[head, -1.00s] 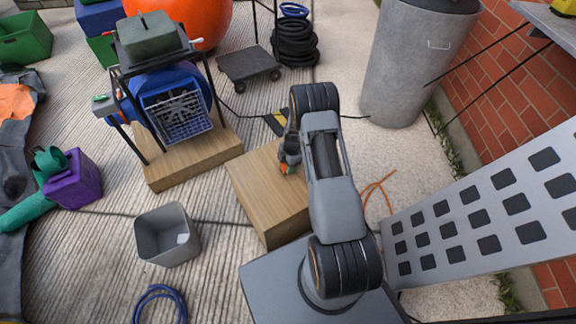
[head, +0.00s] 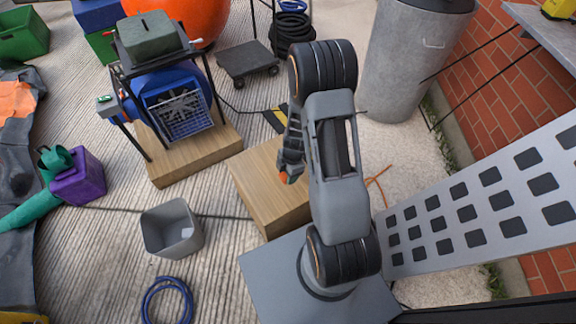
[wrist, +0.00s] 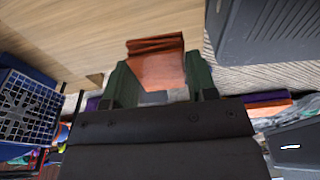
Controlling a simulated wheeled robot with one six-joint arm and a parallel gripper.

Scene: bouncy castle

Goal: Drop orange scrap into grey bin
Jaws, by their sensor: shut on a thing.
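The orange scrap (wrist: 158,68) is a small folded piece between the two green fingers in the wrist view. My gripper (wrist: 158,85) is shut on it. In the head view, my gripper (head: 287,172) hangs over the wooden block (head: 262,202), with the orange scrap (head: 285,178) showing at its tip. I cannot tell how far the scrap is above the block. The open grey bin (head: 172,229) stands on the ground to the left of the block, and its visible inside looks empty apart from a pale patch.
A blue blower (head: 173,95) in a black frame stands on a wooden base behind the bin. A purple weight (head: 78,178) lies to the left. A coiled blue hose (head: 167,300) lies in front of the bin. A large metal trash can (head: 412,60) stands at the back right.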

